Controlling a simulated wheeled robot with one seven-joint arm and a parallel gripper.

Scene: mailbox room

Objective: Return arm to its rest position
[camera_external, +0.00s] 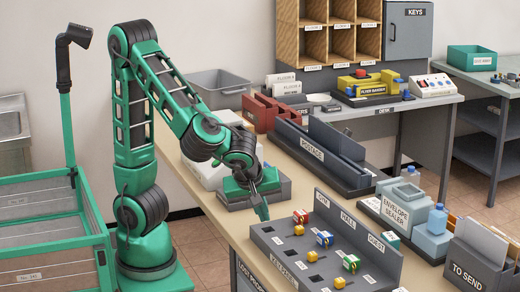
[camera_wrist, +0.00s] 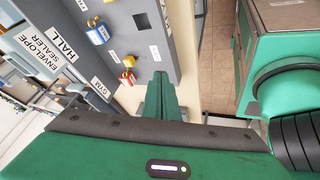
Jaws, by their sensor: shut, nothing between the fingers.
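My green arm stands at the left of the outside view, bent over the table's near edge. My gripper (camera_external: 262,207) points down at the left end of the grey key board labelled GYM, HALL and GUEST (camera_external: 375,240). Its fingers are together and hold nothing. In the wrist view my gripper (camera_wrist: 160,80) shows as closed green fingers beside the board's grey face (camera_wrist: 140,45). The fingertips look close to the board; I cannot tell whether they touch it.
Tagged keys, red (camera_external: 300,216), blue (camera_external: 325,239) and green (camera_external: 351,263), sit on the board. The POSTAGE rack (camera_external: 310,150) and envelope sealer (camera_external: 400,207) stand behind. A green-framed cart (camera_external: 50,235) is at left.

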